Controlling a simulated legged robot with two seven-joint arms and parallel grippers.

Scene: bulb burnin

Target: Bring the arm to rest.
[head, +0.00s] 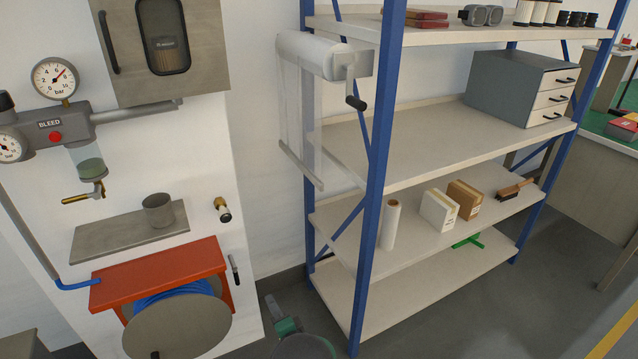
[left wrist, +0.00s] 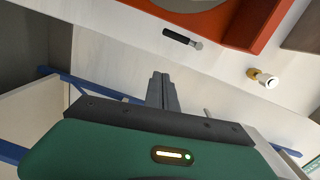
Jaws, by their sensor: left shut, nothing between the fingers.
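My left gripper (head: 271,302) shows at the bottom of the head view, low on the floor side between the wall panel and the blue-posted shelf. Its green body and dark fingers are visible there. In the left wrist view, the gripper (left wrist: 162,82) has its two grey fingers together, with nothing between them. It touches nothing that I can see. My right gripper is in neither view.
A blue-posted shelf rack (head: 371,230) stands to the right of my left gripper. To its left are a red hose reel bracket (head: 160,272), a brass fitting (head: 222,208) and a steel ledge with a cup (head: 158,210). A roll dispenser (head: 318,52) hangs above.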

